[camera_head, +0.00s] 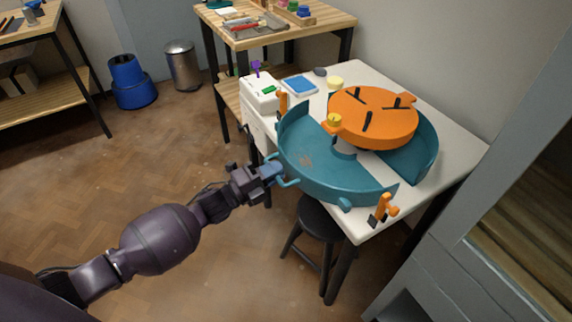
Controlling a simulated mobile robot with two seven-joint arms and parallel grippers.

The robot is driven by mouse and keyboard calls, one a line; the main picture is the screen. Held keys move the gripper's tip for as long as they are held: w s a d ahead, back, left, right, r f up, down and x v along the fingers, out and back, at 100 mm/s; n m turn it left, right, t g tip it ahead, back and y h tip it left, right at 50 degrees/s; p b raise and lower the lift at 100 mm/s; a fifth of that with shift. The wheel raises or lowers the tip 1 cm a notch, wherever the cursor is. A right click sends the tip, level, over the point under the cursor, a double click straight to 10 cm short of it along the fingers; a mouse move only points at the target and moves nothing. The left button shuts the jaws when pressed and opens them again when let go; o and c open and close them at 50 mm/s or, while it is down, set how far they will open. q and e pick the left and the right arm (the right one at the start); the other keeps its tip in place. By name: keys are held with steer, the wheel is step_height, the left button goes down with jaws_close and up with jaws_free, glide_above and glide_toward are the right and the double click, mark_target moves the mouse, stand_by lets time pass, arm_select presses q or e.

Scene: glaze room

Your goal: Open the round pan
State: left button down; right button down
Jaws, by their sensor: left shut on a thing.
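The round pan is teal and stands on a white table; its front half (318,179) is swung away from the rear half (425,150), with a gap between them. An orange round wheel head (372,117) with dark bars and a yellow knob sits above on a grey hub. My left gripper (277,173) is at the teal loop handle on the outer left wall of the front half, shut on that handle. The fingertips partly cover the handle. My right gripper is not in view.
The white table (447,172) carries a white box (260,93), a blue tray (299,86), a yellow round thing (335,83) and orange clamps (383,209). A black stool (318,222) stands under its front edge. A grey cabinet frame (480,185) is close on the right.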

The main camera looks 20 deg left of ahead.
arm_select(q)
steer(key=r+p+v, duration=0.1)
steer(key=v, duration=0.8)
steer(key=shift+s+a+r+p, duration=0.2)
steer(key=shift+s+r+p, duration=0.05)
steer(key=shift+r+p, duration=0.15)
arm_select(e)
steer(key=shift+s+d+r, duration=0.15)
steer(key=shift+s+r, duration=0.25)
arm_select(q)
steer(key=c, duration=1.2)
jaws_free()
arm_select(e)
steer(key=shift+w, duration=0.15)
arm_select(q)
steer(key=v, duration=1)
steer(key=shift+s+a, duration=0.25)
steer(key=shift+s, duration=0.05)
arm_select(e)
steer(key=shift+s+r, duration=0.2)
